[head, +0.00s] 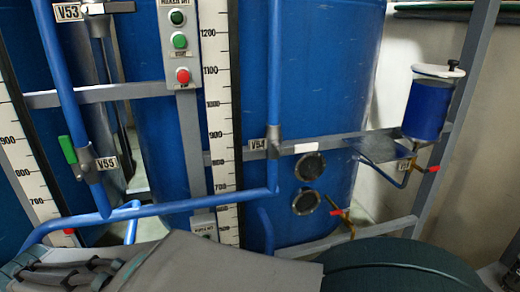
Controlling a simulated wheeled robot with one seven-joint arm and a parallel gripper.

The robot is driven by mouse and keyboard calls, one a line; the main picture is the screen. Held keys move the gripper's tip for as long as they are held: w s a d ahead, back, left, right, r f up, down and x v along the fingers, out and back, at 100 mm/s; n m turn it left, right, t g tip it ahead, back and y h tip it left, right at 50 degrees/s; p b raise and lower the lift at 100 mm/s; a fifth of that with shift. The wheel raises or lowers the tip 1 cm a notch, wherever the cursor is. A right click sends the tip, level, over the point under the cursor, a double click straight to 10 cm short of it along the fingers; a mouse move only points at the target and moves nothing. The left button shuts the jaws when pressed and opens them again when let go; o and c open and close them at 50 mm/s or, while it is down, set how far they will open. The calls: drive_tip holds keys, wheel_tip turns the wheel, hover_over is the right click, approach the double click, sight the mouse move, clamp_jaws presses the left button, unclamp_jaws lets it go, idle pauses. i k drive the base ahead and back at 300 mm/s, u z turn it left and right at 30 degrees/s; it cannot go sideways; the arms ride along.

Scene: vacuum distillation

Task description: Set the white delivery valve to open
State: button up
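A valve labelled V54 (273,138) sits on a vertical blue pipe right of the middle in the head view. A short white handle (306,148) extends right from beside it, roughly level and across the pipe. This is the only white lever I can make out, and I cannot tell for sure that it is the delivery valve. My arm (210,265) crosses the bottom of the view. My gripper is not in view, and nothing is seen touching the white handle.
A valve labelled V55 (90,160) has a green handle (67,149). A push-button box (179,45) and scales (217,110) stand before large blue tanks (320,60). Red-handled taps (342,214) and a blue container (426,108) are at right. A dark rounded shape (400,265) fills the bottom right.

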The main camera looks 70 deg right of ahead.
sight(310, 147)
drive_tip(key=z, duration=2.8)
drive_tip(key=k, duration=0.5)
drive_tip(key=u, duration=0.65)
drive_tip(key=i, duration=0.5)
drive_tip(key=z, duration=0.9)
